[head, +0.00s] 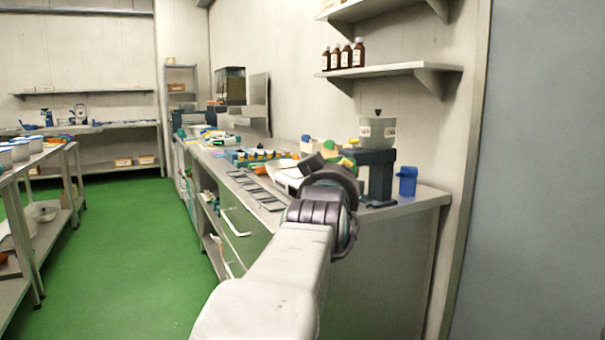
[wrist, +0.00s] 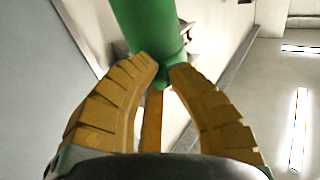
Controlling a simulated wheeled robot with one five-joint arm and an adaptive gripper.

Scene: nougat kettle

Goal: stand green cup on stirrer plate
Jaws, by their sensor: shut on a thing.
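In the head view my gripper (head: 337,158) is over the right part of the counter, mostly hidden behind my own wrist; a bit of green shows there. A pale flat-topped device (head: 286,178) sits on the counter just left of my wrist, partly covered. I cannot tell whether it is the stirrer plate.
A grey lidded pot (head: 377,132) stands on a dark blue stand (head: 376,176) right of my gripper. A blue cup (head: 407,181) is beside it near the counter's right end. Dark flat plates (head: 258,190) lie along the front edge. A shelf (head: 385,70) with brown bottles hangs above.

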